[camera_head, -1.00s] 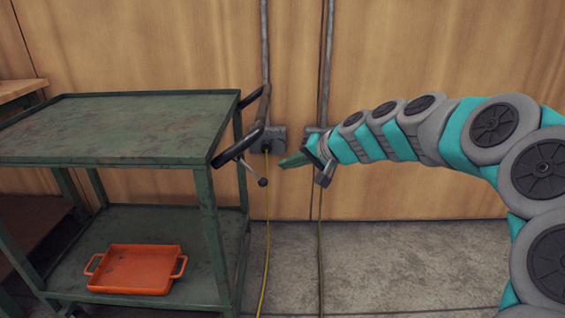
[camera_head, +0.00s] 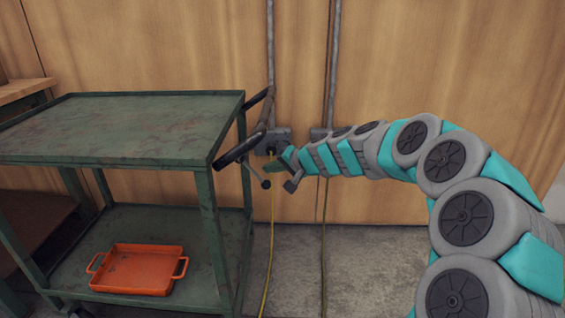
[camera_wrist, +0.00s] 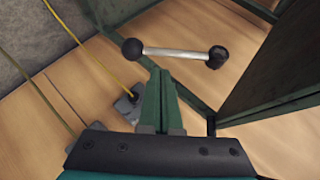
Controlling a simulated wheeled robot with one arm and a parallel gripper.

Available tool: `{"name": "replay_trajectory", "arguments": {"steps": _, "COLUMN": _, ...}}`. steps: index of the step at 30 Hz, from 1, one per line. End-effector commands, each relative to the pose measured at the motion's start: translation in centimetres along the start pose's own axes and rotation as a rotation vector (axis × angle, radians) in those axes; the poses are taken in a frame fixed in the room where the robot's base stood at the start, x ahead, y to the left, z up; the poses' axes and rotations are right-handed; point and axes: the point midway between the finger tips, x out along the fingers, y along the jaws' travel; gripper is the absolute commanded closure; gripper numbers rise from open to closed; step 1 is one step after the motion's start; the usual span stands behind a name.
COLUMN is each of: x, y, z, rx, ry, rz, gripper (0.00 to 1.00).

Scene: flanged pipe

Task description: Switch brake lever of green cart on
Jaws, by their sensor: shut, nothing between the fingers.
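The green cart (camera_head: 120,128) stands at the left in the head view, with a dark push handle (camera_head: 240,150) at its right end. The brake lever (camera_head: 255,174), a thin metal rod with a dark ball knob, hangs below the handle. In the wrist view the lever (camera_wrist: 175,53) runs across the picture, from its black ball at left to its dark pivot at right. My gripper (camera_head: 268,167) is shut and empty, with its green fingers close to the knob. In the wrist view the fingertips (camera_wrist: 160,72) point at the rod's middle; I cannot tell whether they touch it.
An orange tray (camera_head: 138,269) lies on the cart's lower shelf. Behind are a wooden wall (camera_head: 420,60), grey conduits (camera_head: 332,70) and an outlet box (camera_head: 275,138) with a yellow cable (camera_head: 270,230).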

Motion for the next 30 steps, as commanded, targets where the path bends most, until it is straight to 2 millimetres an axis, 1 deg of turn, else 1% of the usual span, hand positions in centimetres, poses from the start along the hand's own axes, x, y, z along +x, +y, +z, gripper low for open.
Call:
{"name": "replay_trajectory", "arguments": {"steps": 1, "x": 0.4, "y": -0.1, "z": 0.5, "rx": 0.000, "ry": -0.002, "rz": -0.001, "gripper": 1.00}}
{"name": "replay_trajectory", "arguments": {"steps": 6, "x": 0.9, "y": 0.0, "z": 1.0, "rx": -0.001, "ry": -0.002, "rz": -0.001, "gripper": 1.00}}
{"name": "replay_trajectory", "arguments": {"steps": 18, "x": 1.1, "y": 0.1, "z": 1.2, "rx": 0.003, "ry": -0.001, "rz": -0.006, "gripper": 1.00}}
{"name": "replay_trajectory", "arguments": {"steps": 24, "x": 1.9, "y": 0.8, "z": 1.7, "rx": 0.044, "ry": 0.000, "rz": -0.068, "gripper": 1.00}}
{"name": "replay_trajectory", "arguments": {"steps": 30, "x": 2.3, "y": 0.8, "z": 2.0, "rx": 0.089, "ry": -0.001, "rz": -0.136, "gripper": 1.00}}
